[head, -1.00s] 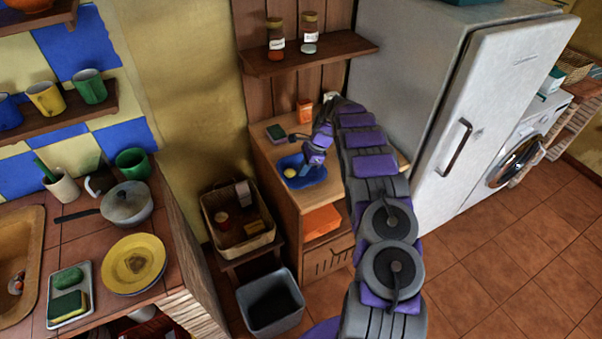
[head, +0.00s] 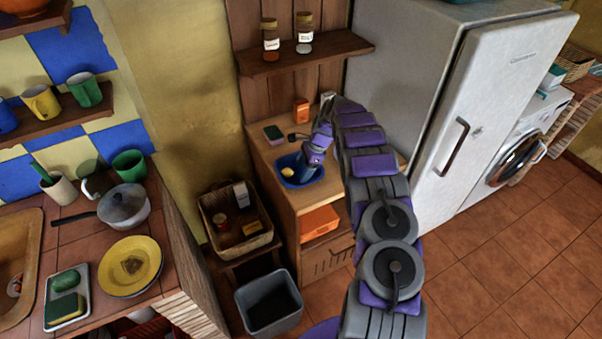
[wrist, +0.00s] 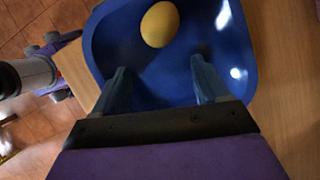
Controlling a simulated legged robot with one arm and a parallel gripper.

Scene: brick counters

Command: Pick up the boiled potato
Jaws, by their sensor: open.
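The boiled potato (wrist: 160,24) is a yellow oval lying in a blue dish (wrist: 232,55) in the wrist view. In the head view the potato (head: 287,171) shows small at the left of the blue dish (head: 303,184), on a wooden cabinet. My gripper (wrist: 160,75) is open and empty over the dish, its two fingers pointing toward the potato. The potato lies beyond the fingertips, roughly centred between them, with a visible gap. In the head view my gripper (head: 312,165) partly hides the dish.
The wooden cabinet (head: 270,153) also holds a dark green item (head: 273,132) and an orange box (head: 301,110) behind the dish. A shelf with jars (head: 310,55) hangs above. A fridge (head: 440,110) stands right, and a basket (head: 226,242) and grey bin (head: 270,312) stand left.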

